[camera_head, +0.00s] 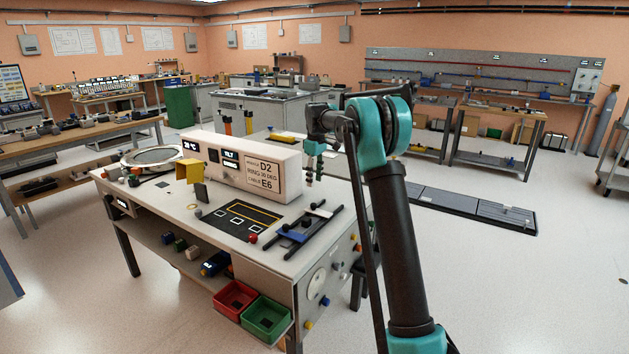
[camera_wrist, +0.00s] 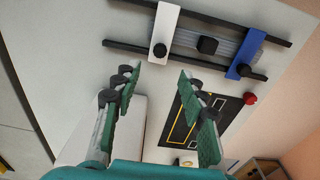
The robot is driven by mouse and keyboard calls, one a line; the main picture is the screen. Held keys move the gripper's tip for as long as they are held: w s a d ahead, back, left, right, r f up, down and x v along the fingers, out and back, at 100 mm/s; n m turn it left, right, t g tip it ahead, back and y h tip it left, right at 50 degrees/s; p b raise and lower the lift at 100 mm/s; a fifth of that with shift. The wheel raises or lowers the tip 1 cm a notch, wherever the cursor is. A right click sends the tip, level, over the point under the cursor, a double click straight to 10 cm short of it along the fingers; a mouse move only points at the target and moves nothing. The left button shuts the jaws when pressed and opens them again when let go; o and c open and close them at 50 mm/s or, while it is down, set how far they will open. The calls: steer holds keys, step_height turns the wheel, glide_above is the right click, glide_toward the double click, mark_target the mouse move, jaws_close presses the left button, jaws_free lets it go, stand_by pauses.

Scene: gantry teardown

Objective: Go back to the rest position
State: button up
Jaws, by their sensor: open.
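My gripper (camera_wrist: 158,78) is open, with nothing between its green-padded fingers in the wrist view. In the head view my gripper (camera_head: 312,172) hangs fingers-down, above and apart from the workbench (camera_head: 155,205). The small gantry, with two dark rails (camera_wrist: 212,63), lies on the bench top. A white crosspiece (camera_wrist: 162,32) and a blue crosspiece (camera_wrist: 244,54) span its rails, with a black block (camera_wrist: 207,45) between them. In the head view the gantry (camera_head: 305,228) is at the bench's right end. The rest position is not marked in either view.
A black mat with yellow lines (camera_head: 236,219) and a red knob (camera_head: 253,238) lie beside the gantry. A white console box (camera_head: 240,165) stands along the bench's back edge. Red (camera_head: 236,299) and green (camera_head: 265,317) bins sit below. Open floor (camera_head: 500,290) lies to the right.

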steer(key=s+d+f+m+t, duration=0.1)
steer(key=s+d+m, duration=0.25)
steer(key=s, duration=0.75)
steer(key=s+d+f+m+t, duration=0.15)
steer(key=s+d, duration=0.35)
steer(key=s, duration=0.7)
steer(key=s+d+f+m, duration=0.1)
steer(key=s+f, duration=0.3)
steer(key=s, duration=0.4)
steer(key=s+d+f+m+t, duration=0.1)
steer(key=s+f+m, duration=0.2)
steer(key=s, duration=0.5)
steer(key=s+d+f+m, duration=0.1)
steer(key=s+d+f, duration=0.1)
steer(key=s+f, duration=0.3)
steer(key=s, duration=0.4)
steer(key=shift+m, duration=0.4)
steer(key=shift+o, duration=0.4)
steer(key=shift+w+r+t, duration=0.1)
steer(key=shift+t, duration=0.15)
